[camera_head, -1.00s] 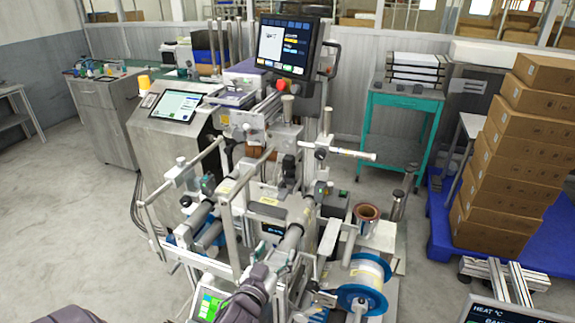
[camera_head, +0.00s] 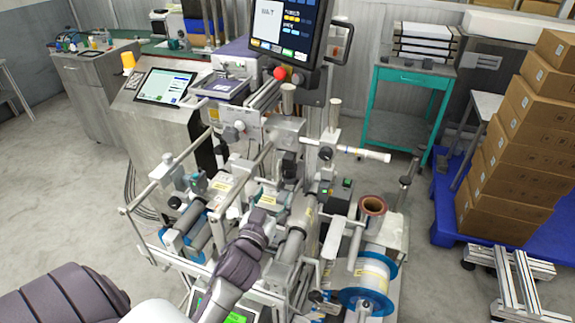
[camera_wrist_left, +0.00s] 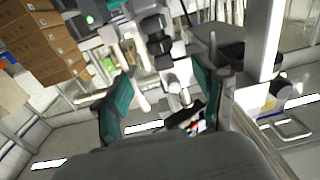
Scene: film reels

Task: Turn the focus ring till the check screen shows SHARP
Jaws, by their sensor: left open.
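The monitor (camera_head: 290,28) above the machine (camera_head: 232,130) appears to read WAIT in a pale panel. I cannot tell whether it is the check screen. I cannot make out the focus ring for certain. A dark, stepped cylinder (camera_wrist_left: 156,42) stands ahead of the fingers in the left wrist view. My left gripper (camera_head: 264,218) is over the front of the machine in the head view, near its rollers. In the left wrist view its teal-padded fingers (camera_wrist_left: 163,75) are apart with nothing held between them. My right gripper is out of view.
A tilted touch panel (camera_head: 166,86) stands at the machine's left. Metal bars and rollers (camera_head: 297,228) surround my left gripper. A blue-flanged reel (camera_head: 369,278) sits at front right. Stacked cartons (camera_head: 515,150) stand on a blue pallet (camera_head: 442,200). Floor is clear at left.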

